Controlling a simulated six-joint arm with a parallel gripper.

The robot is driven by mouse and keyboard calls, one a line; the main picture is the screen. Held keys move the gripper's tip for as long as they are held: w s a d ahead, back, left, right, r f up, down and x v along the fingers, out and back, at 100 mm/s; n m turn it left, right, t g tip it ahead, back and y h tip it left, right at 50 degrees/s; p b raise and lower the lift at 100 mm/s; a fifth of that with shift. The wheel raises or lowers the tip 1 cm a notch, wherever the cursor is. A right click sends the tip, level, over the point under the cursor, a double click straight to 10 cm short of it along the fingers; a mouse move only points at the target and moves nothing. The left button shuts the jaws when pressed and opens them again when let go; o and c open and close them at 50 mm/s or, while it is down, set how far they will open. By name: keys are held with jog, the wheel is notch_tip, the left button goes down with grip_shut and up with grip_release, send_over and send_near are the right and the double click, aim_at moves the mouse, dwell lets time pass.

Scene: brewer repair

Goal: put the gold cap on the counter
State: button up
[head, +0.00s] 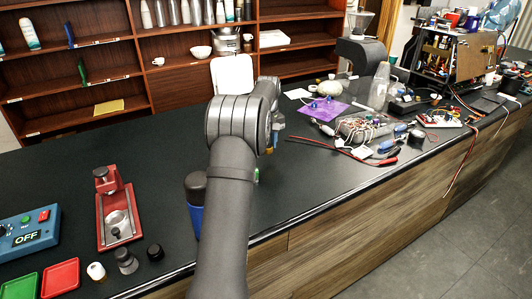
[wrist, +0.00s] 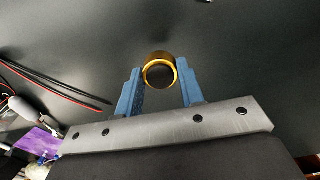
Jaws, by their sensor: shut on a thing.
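The gold cap (wrist: 158,56) is a short ring-shaped piece with a dark centre, seen in the wrist view between the blue fingers of my gripper (wrist: 160,74). The fingers are shut on it, one at each side. The black counter (wrist: 245,65) fills the background behind the cap. I cannot tell how far the cap is above it. In the head view the counter (head: 310,188) is a long dark top.
Black and red cables (wrist: 65,88) and a purple cloth (wrist: 38,142) lie left in the wrist view. In the head view, a red press (head: 116,212), a control box (head: 28,232) and small caps (head: 125,260) stand left. Electronics clutter (head: 362,128) lies right. Counter between is fairly clear.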

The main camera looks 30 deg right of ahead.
jog(key=shift+w+f, duration=0.15)
jog(key=shift+f, duration=1.95)
jog(key=shift+f, duration=0.15)
jog(key=o, duration=1)
jog(key=shift+o, duration=0.2)
notch_tip(320, 180, up, 12)
jog(key=shift+r, duration=0.2)
